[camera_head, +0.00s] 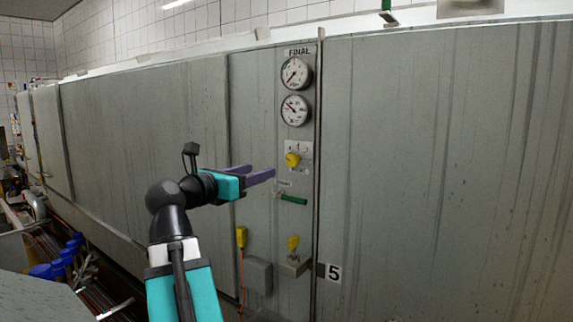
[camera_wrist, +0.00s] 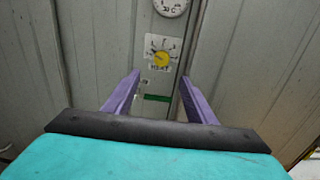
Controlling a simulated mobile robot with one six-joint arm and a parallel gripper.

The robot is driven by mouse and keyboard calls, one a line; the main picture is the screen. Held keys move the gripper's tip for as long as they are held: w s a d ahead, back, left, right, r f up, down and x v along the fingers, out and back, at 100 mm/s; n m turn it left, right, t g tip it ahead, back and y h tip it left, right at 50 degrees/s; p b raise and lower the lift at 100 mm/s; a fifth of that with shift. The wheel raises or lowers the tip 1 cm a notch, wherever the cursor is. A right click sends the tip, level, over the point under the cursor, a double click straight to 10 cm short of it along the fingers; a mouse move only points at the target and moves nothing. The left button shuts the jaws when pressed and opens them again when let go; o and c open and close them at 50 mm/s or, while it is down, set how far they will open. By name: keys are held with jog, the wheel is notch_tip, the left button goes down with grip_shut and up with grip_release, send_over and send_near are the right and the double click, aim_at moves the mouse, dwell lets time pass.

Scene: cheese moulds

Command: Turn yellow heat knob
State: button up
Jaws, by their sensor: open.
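The yellow heat knob (camera_head: 292,160) sits on a small white plate (camera_head: 305,149) on the grey panel, below two round gauges. In the wrist view the knob (camera_wrist: 160,59) shows beyond and between the fingertips, on its marked plate (camera_wrist: 163,46). My gripper (camera_head: 262,173) is open and empty, with its purple fingers pointing at the panel just left of and slightly below the knob in the head view. The wrist view shows the two fingers (camera_wrist: 160,78) spread apart, with the knob clear of them.
Lower down are yellow fittings (camera_head: 241,236) and a grey box (camera_head: 258,276).

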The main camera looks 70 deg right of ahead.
aim_at(290, 162)
jog(key=shift+d, duration=0.1)
jog(key=shift+p+x, duration=1.4)
jog(key=shift+x, duration=5.6)
jog(key=shift+s, duration=0.15)
